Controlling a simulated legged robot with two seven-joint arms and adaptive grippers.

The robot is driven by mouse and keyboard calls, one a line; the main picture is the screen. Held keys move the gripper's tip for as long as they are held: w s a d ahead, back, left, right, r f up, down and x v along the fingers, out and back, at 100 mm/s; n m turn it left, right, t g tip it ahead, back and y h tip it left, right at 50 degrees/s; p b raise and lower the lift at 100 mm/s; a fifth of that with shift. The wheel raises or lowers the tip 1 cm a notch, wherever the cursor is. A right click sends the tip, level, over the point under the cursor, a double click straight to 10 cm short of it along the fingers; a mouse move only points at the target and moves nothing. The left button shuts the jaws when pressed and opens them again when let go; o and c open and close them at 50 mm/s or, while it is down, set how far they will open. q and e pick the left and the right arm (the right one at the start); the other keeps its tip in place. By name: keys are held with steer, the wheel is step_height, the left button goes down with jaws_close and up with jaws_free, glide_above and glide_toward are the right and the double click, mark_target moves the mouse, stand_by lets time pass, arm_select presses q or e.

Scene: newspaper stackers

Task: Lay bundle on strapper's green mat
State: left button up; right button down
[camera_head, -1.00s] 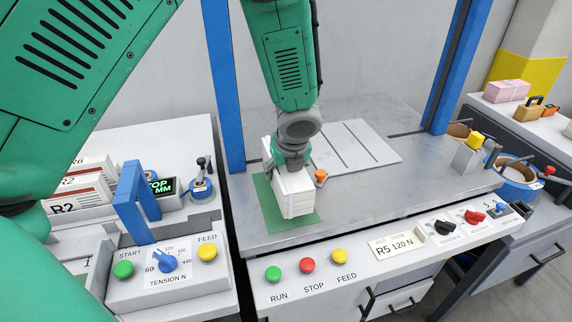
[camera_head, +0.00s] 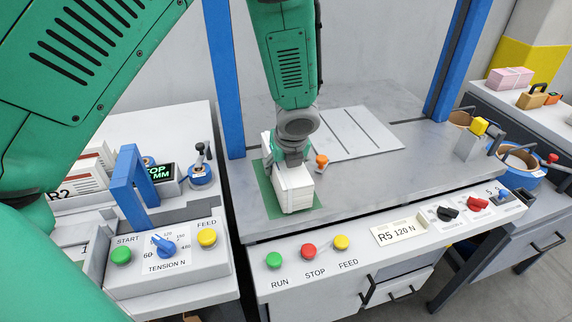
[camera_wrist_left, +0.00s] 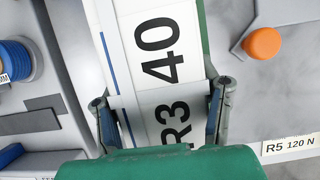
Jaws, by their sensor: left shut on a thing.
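The bundle (camera_head: 293,190) is a white block of stacked papers. In the head view it is over the green mat (camera_head: 264,190), whose edges show to its left and in front. I cannot tell for sure whether its underside touches the mat. My left gripper (camera_head: 290,160) comes down from above and is shut on the bundle. In the left wrist view the fingers (camera_wrist_left: 160,98) sit on both sides of the bundle (camera_wrist_left: 160,60), labelled "R3" and "40". A strip of green mat (camera_wrist_left: 203,35) shows along its right side. My right gripper is not in view.
An orange knob (camera_head: 321,161) stands just right of the bundle. Blue posts (camera_head: 224,80) flank the strapper's grey table (camera_head: 350,190). Green, red and yellow buttons (camera_head: 309,251) line its front. A blue handle frame (camera_head: 130,190) stands at left. The right part of the table is mostly clear.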

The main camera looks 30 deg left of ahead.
arm_select(q)
steer(key=shift+a, duration=0.1)
steer(key=shift+a+f, duration=0.15)
steer(key=shift+f, duration=0.1)
steer(key=shift+f, duration=0.2)
steer(key=o, duration=1.8)
steer(key=shift+d, duration=0.2)
steer(key=shift+c, duration=0.2)
steer(key=shift+s, duration=0.1)
